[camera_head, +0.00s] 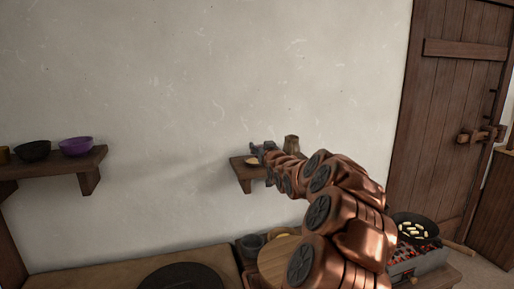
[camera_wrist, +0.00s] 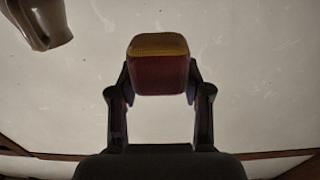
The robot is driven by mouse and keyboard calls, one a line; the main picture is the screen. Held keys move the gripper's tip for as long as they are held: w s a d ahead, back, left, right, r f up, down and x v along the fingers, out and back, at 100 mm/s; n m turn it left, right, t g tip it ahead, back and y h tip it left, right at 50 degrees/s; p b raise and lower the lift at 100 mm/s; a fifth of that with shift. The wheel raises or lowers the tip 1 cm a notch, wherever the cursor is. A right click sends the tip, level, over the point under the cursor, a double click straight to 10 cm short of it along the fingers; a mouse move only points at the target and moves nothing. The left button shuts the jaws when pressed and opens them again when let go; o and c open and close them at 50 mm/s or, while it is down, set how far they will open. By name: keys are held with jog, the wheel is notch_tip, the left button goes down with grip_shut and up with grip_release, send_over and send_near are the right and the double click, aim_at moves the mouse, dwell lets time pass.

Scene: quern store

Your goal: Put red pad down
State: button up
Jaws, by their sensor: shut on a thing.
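The red pad (camera_wrist: 160,75) shows in the wrist view as a dark red block with an ochre-yellow band along its upper edge. My gripper (camera_wrist: 160,88) is shut on it, with a dark finger on each side. In the head view my gripper (camera_head: 258,150) is at the end of my copper-coloured arm, in front of or over the small wall shelf (camera_head: 246,184). I cannot make out the pad in the head view. Whether it touches the shelf cannot be told.
A brown jug (camera_head: 291,144) stands near my gripper; a brown vessel (camera_wrist: 38,20) is at upper left in the wrist view. A flat tan thing (camera_head: 252,161) lies on the small shelf. The left shelf (camera_head: 88,160) holds bowls. A pan (camera_head: 414,227) sits over glowing coals at right.

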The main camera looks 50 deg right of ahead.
jog(key=p+x, duration=0.1)
jog(key=x, duration=0.1)
jog(key=p+x, duration=0.1)
jog(key=x, duration=0.2)
jog(key=p+x, duration=0.1)
jog(key=x, duration=0.2)
jog(key=shift+w+d+f, duration=0.1)
jog(key=shift+d+f, duration=0.2)
jog(key=shift+f, duration=0.05)
jog(key=shift+f+p, duration=0.55)
jog(key=shift+f, duration=1.25)
jog(key=shift+f, duration=0.3)
jog(key=o, duration=1.1)
jog(key=shift+r, duration=0.15)
jog(key=shift+r, duration=0.2)
jog(key=shift+s+a+b, duration=0.15)
jog(key=shift+s+b, duration=0.15)
jog(key=shift+s, duration=0.25)
jog(key=b+v, duration=0.3)
jog(key=v, duration=0.7)
jog(key=shift+s+a+b, duration=0.25)
jog(key=shift+s+b, duration=0.05)
jog(key=shift+s, duration=0.05)
